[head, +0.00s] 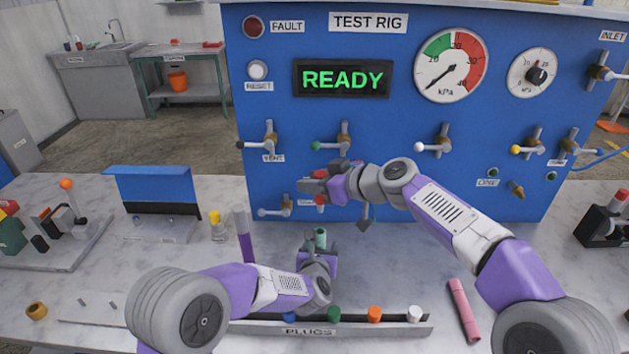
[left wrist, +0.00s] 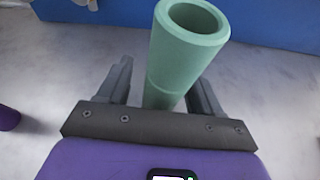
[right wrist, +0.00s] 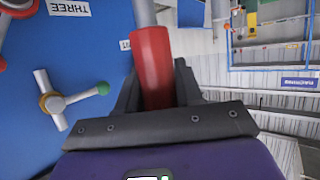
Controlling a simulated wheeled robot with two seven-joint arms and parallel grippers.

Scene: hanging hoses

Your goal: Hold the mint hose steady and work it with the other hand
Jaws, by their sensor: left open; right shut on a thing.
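The mint hose (head: 320,238) shows as a short open-ended tube at my left gripper (head: 320,248), low in front of the blue panel. In the left wrist view the mint hose (left wrist: 185,52) stands between the two spread fingers of my left gripper (left wrist: 165,90), its open mouth tilted to the camera. The gripper is not closed on it. My right gripper (head: 318,187) is up at the panel. In the right wrist view it is shut on a red handle grip (right wrist: 153,68) on a grey rod. The hose's lower end is hidden.
The blue test rig panel (head: 400,115) with several valve levers stands behind. A plugs tray (head: 255,328) lies in front of my left arm. A pink hose (head: 463,310) lies at right, and a purple hose (head: 244,236) stands left of the mint one. The counter's right-hand middle is clear.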

